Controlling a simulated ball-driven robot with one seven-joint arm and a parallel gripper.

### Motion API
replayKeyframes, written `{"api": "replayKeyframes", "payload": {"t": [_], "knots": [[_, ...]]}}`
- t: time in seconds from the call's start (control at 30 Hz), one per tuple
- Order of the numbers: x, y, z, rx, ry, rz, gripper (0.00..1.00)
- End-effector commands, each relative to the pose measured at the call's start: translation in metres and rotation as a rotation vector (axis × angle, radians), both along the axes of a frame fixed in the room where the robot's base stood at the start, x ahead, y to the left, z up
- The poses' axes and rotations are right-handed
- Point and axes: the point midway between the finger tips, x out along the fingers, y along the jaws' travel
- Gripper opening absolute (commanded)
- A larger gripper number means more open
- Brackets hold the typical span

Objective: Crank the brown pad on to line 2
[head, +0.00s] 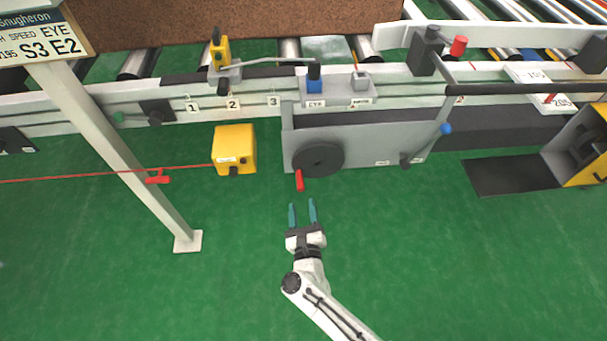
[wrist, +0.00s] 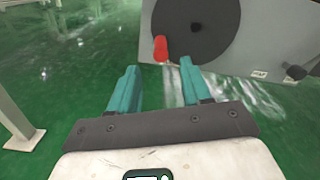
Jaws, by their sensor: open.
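The brown pad (head: 230,22) lies on the roller conveyor at the top of the head view, its far side cut off by the frame. Small plates numbered 1, 2 (head: 233,103) and 3 sit along the conveyor's front rail. A dark round crank wheel (head: 318,159) with a red handle (head: 300,181) is on the grey housing below the rail. In the wrist view the red handle (wrist: 160,49) shows at the wheel's lower left (wrist: 205,22). My gripper (head: 302,209) is open and empty, with teal fingers pointing at the handle but apart from it.
A yellow box (head: 234,149) with a red cord stands left of the housing. A white post (head: 125,160) with a sign stands further left. A lever with a blue knob (head: 445,128) is on the housing's right. The green floor around my arm is clear.

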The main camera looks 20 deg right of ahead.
Motion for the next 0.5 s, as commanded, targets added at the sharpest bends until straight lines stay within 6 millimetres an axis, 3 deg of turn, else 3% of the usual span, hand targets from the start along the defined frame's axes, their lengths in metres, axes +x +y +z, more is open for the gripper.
{"api": "replayKeyframes", "payload": {"t": [0.5], "knots": [[0.082,-0.028,-0.003,0.007,0.001,-0.004,0.48]]}}
